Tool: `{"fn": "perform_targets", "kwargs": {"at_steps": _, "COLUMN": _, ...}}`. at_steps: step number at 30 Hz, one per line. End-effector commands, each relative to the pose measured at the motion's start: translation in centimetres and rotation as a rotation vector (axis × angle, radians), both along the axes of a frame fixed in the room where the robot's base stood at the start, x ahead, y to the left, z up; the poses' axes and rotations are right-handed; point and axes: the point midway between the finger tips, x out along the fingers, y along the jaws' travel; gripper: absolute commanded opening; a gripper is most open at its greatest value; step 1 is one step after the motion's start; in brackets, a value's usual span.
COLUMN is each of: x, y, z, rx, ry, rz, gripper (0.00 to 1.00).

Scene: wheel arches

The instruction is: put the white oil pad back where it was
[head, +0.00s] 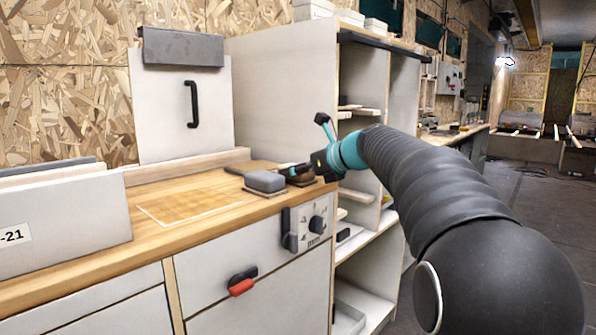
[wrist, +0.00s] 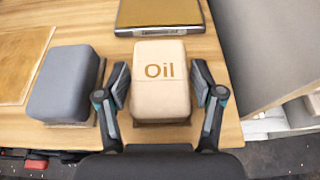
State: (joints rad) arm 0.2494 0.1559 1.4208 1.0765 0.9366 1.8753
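The oil pad (wrist: 161,98) is a cream-coloured block marked "Oil" in the wrist view. It appears to rest on the wooden worktop near its edge. My gripper (wrist: 160,85) is open, with one finger on each side of the pad and narrow gaps between. In the head view my gripper (head: 308,170) is low over the worktop's right end, beside a grey pad (head: 265,183). The grey pad also shows in the wrist view (wrist: 65,85), just left of my left finger. In the head view the oil pad is mostly hidden and hard to make out.
A dark-framed flat object (wrist: 163,14) lies beyond the oil pad. A pale-outlined square (head: 190,206) marks the worktop (head: 150,190) to the left. A white panel with a black handle (head: 180,115) stands behind. Open shelves (head: 362,215) stand right of the worktop.

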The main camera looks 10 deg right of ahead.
Motion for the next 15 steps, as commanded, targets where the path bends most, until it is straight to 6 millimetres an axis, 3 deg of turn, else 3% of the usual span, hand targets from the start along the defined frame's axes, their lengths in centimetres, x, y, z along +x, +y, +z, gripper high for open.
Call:
{"fn": "perform_targets", "kwargs": {"at_steps": 11, "x": -0.01, "y": 0.00, "z": 0.26, "rx": -0.001, "ry": -0.001, "rz": 0.000, "gripper": 0.80}}
{"fn": "perform_targets", "kwargs": {"at_steps": 15, "x": -0.93, "y": -0.71, "z": 0.84, "rx": -0.001, "ry": -0.002, "rz": -0.001, "gripper": 0.80}}
